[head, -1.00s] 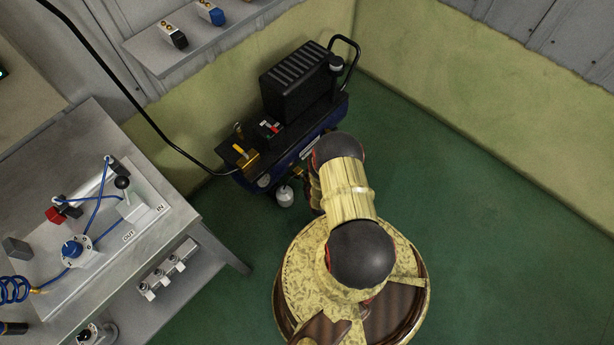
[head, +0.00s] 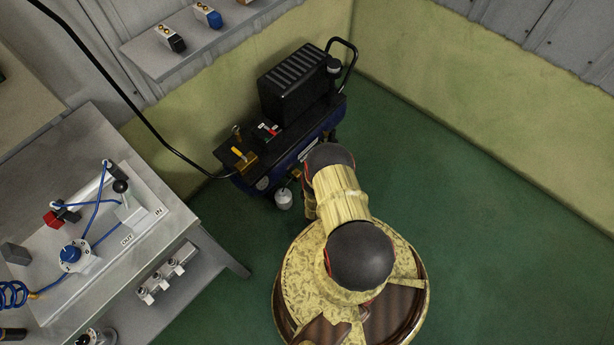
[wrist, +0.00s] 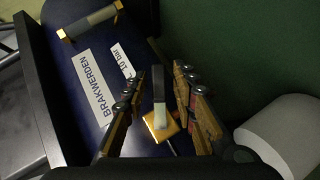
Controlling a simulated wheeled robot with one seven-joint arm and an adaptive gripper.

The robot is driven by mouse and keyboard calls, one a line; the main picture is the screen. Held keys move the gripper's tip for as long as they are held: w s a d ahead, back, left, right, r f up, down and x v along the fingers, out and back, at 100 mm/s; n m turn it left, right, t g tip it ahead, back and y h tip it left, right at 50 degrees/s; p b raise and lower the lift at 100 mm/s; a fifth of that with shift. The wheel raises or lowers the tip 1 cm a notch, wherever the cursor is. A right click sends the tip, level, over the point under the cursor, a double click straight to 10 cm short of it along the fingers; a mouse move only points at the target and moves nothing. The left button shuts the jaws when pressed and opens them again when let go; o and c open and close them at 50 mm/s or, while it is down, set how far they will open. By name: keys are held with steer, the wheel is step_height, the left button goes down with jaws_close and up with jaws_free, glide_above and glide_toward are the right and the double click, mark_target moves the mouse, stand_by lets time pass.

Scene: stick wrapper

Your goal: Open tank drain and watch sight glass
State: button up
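The blue compressor tank (head: 310,150) stands on the floor by the wall. Its side, lettered "BRAKWERDEN" and "10 bar", fills much of the wrist view (wrist: 75,75). A drain valve shows there as a brass body (wrist: 160,122) with a dark and pale lever (wrist: 158,85). My gripper (wrist: 160,75) is open, with one finger on each side of the lever and gaps visible. The sight glass appears to be the pale tube (wrist: 92,22) between two brass fittings at upper left; its contents are unclear. My arm hides the gripper in the head view.
A white pot (head: 283,200) stands on the floor beside the tank, and a pale rounded shape (wrist: 280,140) is close to the right finger. A workbench (head: 185,215) with valves and blue hoses stands at left. Green floor (head: 480,230) is clear at right.

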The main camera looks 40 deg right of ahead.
stand_by(0.3)
steer(key=v, duration=0.7)
steer(key=shift+s+a, duration=0.15)
steer(key=shift+r, duration=0.1)
